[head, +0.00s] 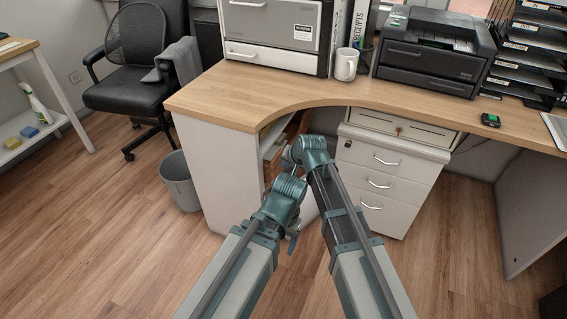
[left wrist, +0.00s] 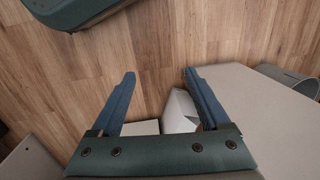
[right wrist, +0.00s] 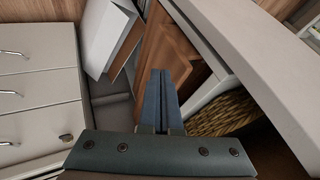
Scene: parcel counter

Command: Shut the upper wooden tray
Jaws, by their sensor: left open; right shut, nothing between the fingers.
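A reddish-brown wooden tray (right wrist: 166,50) shows in the right wrist view, inside the open bay under the counter. A little of the same wood (head: 298,124) shows in the head view, mostly hidden by my arms. I cannot tell how far it stands out, or whether a second tray lies below. My right gripper (right wrist: 160,74) is shut and empty, its fingertips in front of the wood; contact cannot be told. My left gripper (left wrist: 158,75) is open and empty and points down over the floor beside the cabinet.
A white drawer cabinet (head: 388,178) stands right of the bay, and a white side panel (head: 218,165) stands left. A wicker basket (right wrist: 222,112) and white box-like items (right wrist: 108,38) are close to my right gripper. A grey bin (head: 180,183) stands on the floor at left.

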